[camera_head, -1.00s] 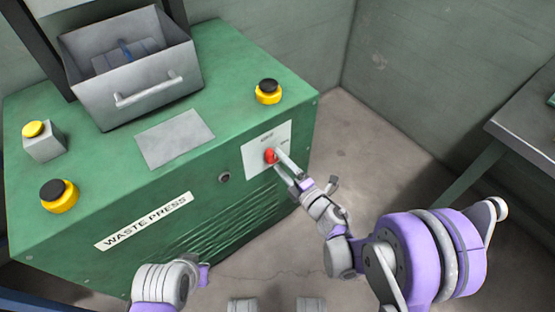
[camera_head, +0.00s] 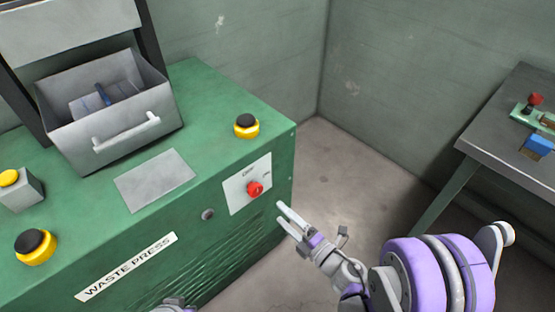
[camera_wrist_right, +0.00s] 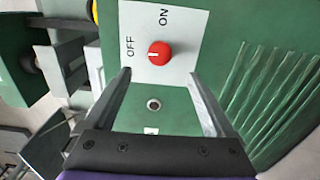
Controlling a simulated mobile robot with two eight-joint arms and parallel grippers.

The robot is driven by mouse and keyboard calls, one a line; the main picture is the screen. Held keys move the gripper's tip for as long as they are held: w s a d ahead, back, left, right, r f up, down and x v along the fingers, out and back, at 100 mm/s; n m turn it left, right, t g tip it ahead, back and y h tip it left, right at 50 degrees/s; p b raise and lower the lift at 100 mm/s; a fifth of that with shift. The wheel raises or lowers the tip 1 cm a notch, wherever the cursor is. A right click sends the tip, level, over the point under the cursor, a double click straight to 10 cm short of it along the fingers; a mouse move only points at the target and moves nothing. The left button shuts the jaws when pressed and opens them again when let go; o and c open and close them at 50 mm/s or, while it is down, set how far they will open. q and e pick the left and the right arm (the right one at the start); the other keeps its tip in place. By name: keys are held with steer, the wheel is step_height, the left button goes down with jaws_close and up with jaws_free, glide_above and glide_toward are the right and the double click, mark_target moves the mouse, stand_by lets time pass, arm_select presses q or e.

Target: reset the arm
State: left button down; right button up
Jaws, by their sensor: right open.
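My right gripper (camera_head: 288,216) is open and empty, in front of the green waste press and a little below and right of its red knob (camera_head: 255,189). In the right wrist view, the open fingers (camera_wrist_right: 160,95) stand apart with the knob (camera_wrist_right: 160,53) beyond them, not touched. My left gripper is not in view; a small grey arm part of mine shows at the bottom edge.
The waste press (camera_head: 215,97) fills the left, with black-and-yellow buttons (camera_head: 246,126) and a grey bin (camera_head: 110,110) on top. A metal table (camera_head: 490,120) stands at the right, holding small coloured items. Bare floor (camera_head: 350,165) lies between them.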

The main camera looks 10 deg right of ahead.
steer(key=d+r+m+h, duration=0.5)
steer(key=d+m+h, duration=0.75)
steer(key=m, duration=0.35)
steer(key=s+a+f+m+g+y, duration=0.1)
steer(key=s+f+m+g, duration=0.3)
steer(key=s, duration=0.7)
steer(key=s+a+f+m+g+y, duration=0.1)
steer(key=s+f+m+g, duration=0.1)
steer(key=s+m+g, duration=0.6)
arm_select(q)
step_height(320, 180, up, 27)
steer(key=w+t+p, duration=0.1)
steer(key=p, duration=2.2)
steer(key=shift+p, duration=0.35)
arm_select(e)
step_height(320, 180, up, 27)
steer(key=s+n+t, duration=0.1)
steer(key=n+t, duration=0.1)
steer(key=shift+s+d+n+t, duration=0.15)
steer(key=shift+d+n+t, duration=0.15)
steer(key=shift+t, duration=0.1)
